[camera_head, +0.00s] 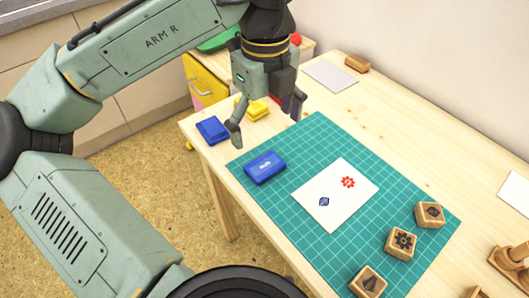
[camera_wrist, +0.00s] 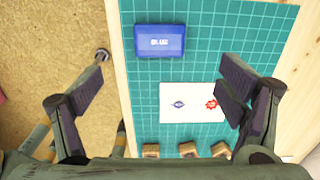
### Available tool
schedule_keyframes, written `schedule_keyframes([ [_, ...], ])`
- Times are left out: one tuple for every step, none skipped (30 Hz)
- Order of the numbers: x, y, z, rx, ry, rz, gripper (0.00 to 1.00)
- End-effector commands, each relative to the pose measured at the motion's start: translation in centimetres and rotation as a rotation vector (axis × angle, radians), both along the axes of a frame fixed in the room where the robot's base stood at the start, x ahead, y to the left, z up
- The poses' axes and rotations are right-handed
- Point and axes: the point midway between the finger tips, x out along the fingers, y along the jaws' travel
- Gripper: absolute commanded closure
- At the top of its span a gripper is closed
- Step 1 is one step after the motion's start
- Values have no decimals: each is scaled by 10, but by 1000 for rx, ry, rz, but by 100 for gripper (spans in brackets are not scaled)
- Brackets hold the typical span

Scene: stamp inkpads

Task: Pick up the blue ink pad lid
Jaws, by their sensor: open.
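A blue ink pad lid (camera_head: 265,167) with a white label lies on the green mat near its left edge. In the wrist view the lid (camera_wrist: 159,41) reads "BLUE" and sits at the top, beyond my fingertips. My gripper (camera_head: 265,120) is open and empty, above the table's far left part. In the wrist view my gripper (camera_wrist: 163,85) has its fingers spread wide, with nothing between them. A second blue piece (camera_head: 212,130) lies on the bare wood near the table's left edge; I cannot tell whether it is an open pad.
A white card (camera_head: 335,195) with a red and a blue print lies on the green cutting mat (camera_head: 300,146). Wooden stamps (camera_head: 400,243) stand along the mat's right side. A yellow pad (camera_head: 257,108) lies behind my gripper. The mat around the blue lid is clear.

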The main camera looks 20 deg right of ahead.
Motion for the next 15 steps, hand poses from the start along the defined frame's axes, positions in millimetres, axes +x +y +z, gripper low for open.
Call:
schedule_keyframes([
  [-1,2,-7,11,8,-2,12],
  [-1,2,-12,13,11,-3,12],
  [-2,2,-19,13,11,-4,12],
  [-2,3,-25,13,11,-4,12],
  [-2,2,-29,10,10,-3,12],
  [-1,2,-35,11,9,-3,12],
  [-2,2,-40,10,10,-3,12],
  [-1,2,-43,9,8,-3,12],
  [-1,2,-47,9,8,-3,12],
  [-1,2,-49,9,8,-3,12],
  [-1,1,-51,8,7,-4,12],
  [-1,1,-53,7,7,-4,12],
  [-1,1,-55,7,7,-4,12],
  [-1,2,-57,8,7,-3,12],
  [-1,2,-62,9,7,-2,12],
])
